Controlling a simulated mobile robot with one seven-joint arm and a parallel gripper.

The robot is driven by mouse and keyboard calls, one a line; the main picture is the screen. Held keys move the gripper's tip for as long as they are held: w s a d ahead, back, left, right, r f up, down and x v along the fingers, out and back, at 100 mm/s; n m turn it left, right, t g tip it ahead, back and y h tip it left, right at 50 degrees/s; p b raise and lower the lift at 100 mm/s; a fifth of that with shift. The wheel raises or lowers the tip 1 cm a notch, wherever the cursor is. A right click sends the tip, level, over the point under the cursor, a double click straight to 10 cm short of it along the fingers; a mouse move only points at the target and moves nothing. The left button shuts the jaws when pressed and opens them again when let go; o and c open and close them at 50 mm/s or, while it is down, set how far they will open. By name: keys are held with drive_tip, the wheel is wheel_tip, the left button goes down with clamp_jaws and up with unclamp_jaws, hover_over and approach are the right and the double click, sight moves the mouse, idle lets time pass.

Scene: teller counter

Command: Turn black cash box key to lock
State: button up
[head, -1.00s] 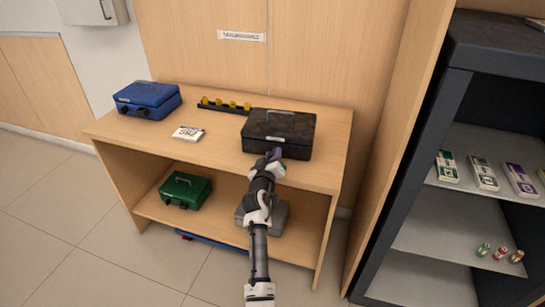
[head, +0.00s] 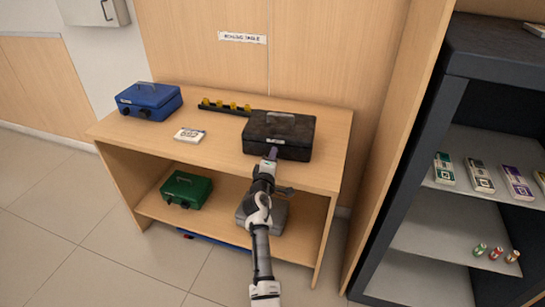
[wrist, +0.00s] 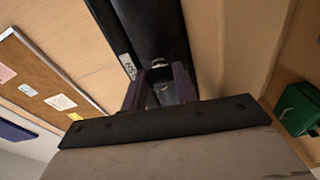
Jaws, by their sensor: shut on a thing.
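The black cash box (head: 279,134) sits shut on the right side of the wooden counter top, with a handle on its lid. Its front face fills the upper middle of the wrist view (wrist: 160,32), with a white label at its left. My gripper (head: 271,154) is at the front of the box. In the wrist view my gripper (wrist: 161,84) has its two purple fingers close together around a small metallic part at the lock, which I take to be the key (wrist: 160,86). The key is mostly hidden by the fingers, so its angle cannot be told.
A blue cash box (head: 149,101) and a white bundle (head: 190,134) lie left on the counter top. A dark rack with yellow pieces (head: 226,107) stands behind. A green box (head: 186,189) and a grey box (head: 270,216) are on the lower shelf. An open dark cabinet (head: 450,150) stands right.

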drive_tip(key=shift+n, duration=0.5)
drive_tip(key=o, duration=1)
drive_tip(key=shift+s, duration=0.15)
drive_tip(key=b+v, duration=0.1)
drive_tip(key=v, duration=1.2)
drive_tip(key=shift+s+a+b, duration=0.1)
drive_tip(key=shift+s+b, duration=0.2)
